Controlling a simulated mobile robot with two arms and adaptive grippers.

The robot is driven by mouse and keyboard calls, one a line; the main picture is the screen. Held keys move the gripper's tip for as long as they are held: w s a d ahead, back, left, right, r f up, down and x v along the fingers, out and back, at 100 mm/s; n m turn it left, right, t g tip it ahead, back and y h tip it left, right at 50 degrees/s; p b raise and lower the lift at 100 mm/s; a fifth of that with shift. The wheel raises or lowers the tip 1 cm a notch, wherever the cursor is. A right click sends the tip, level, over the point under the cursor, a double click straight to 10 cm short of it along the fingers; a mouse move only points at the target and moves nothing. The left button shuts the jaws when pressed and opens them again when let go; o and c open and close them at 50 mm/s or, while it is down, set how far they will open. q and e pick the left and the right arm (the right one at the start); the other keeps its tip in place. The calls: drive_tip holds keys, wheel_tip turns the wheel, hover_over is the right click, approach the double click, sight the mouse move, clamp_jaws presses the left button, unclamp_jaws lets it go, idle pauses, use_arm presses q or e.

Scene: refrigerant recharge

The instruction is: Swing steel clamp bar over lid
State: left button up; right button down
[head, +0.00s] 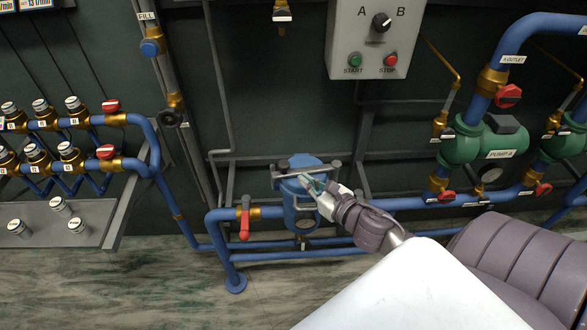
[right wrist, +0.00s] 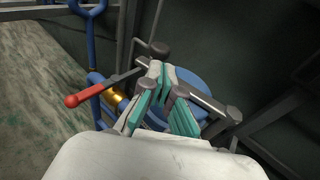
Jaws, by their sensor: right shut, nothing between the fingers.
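The blue housing (head: 298,205) stands in the pipework low on the wall, with its round blue lid (head: 308,161) on top. The lid also shows in the right wrist view (right wrist: 192,86). The grey steel clamp bar (head: 320,169) appears to lie across the lid; in the right wrist view the bar (right wrist: 208,102) runs diagonally, with dark round ends. My right gripper (head: 313,183) is at the bar's near side, its teal-padded fingers (right wrist: 163,88) shut with nothing between them. They hide part of the bar and lid. I cannot tell whether they touch the bar. My left gripper is out of view.
A red-handled valve (head: 244,222) sits just left of the housing; its handle also shows in the right wrist view (right wrist: 85,95). Blue pipes run on both sides. Green pumps (head: 462,142) stand at right, a valve manifold (head: 75,140) at left. The floor in front is clear.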

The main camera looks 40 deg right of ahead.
sight(288, 168)
drive_tip(key=w, duration=0.4)
drive_tip(key=shift+a+f+p, duration=0.15)
drive_tip(key=shift+f+p, duration=0.15)
drive_tip(key=shift+p, duration=0.1)
drive_tip(key=shift+w+f, duration=0.25)
drive_tip(key=shift+w, duration=0.45)
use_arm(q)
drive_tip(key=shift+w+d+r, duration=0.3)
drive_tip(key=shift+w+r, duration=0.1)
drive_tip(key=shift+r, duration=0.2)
use_arm(e)
drive_tip(key=shift+w+d+r+m+h+p, duration=0.1)
drive_tip(key=shift+w+m+h+p, duration=0.1)
drive_tip(key=shift+w+m+h, duration=0.35)
drive_tip(key=shift+w+d+m+h+p, duration=0.1)
drive_tip(key=shift+w+m+h+p, duration=0.05)
drive_tip(key=shift+w+m+h, duration=0.45)
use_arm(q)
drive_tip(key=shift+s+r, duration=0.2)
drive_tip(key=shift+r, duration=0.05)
use_arm(e)
drive_tip(key=shift+s, duration=0.15)
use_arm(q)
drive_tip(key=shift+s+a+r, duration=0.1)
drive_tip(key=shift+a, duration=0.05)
use_arm(e)
drive_tip(key=shift+d, duration=0.1)
